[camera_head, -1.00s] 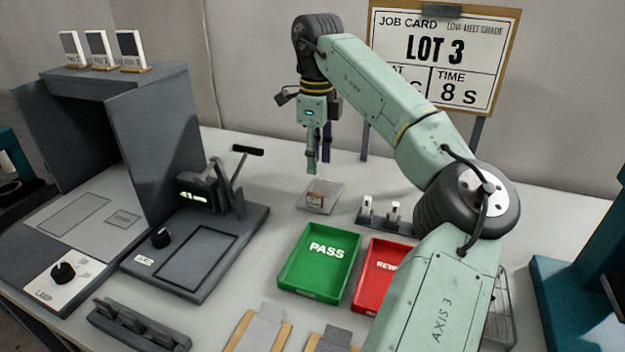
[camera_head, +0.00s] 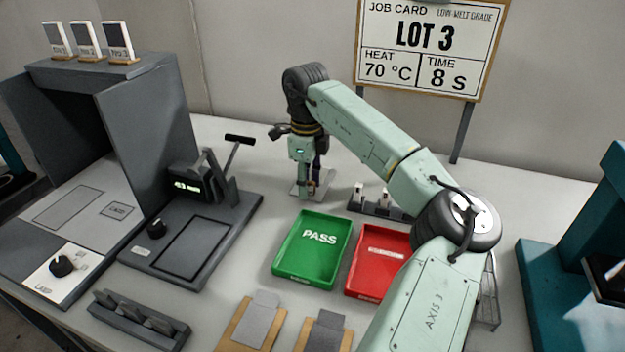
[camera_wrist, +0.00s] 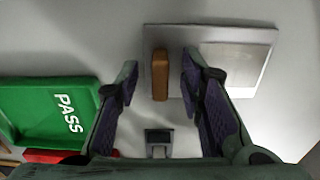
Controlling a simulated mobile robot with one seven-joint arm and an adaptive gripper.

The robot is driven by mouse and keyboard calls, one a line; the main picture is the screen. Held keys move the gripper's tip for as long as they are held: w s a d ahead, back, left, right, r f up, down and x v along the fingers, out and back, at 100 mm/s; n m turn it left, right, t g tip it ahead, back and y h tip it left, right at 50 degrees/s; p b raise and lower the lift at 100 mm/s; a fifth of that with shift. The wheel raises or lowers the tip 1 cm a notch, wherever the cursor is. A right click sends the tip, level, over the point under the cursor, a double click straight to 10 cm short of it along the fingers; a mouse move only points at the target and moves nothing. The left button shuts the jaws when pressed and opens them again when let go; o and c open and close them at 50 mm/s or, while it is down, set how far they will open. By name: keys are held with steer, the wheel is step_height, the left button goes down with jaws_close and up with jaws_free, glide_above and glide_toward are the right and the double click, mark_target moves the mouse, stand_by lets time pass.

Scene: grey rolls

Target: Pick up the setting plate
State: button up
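The setting plate (camera_head: 296,188) is a flat grey plate at the back middle of the bench, partly hidden by my fingers in the head view. In the wrist view the plate (camera_wrist: 215,36) has a pale square area on its right and a brown upright grip block (camera_wrist: 160,76) at its left part. My gripper (camera_head: 311,188) points down at the plate. In the wrist view my gripper (camera_wrist: 159,72) is open, with one finger on each side of the brown block and a visible gap on both sides. The plate appears to rest on the bench.
The green PASS tray (camera_head: 312,250) and a red tray (camera_head: 380,262) stand in front of the plate. A dark rack with small pale pieces (camera_head: 376,205) is close on its right. A press with a lever (camera_head: 205,225) is at left. The job card (camera_head: 425,45) stands behind.

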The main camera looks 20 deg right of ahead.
steer(key=shift+c, duration=0.5)
jaws_close()
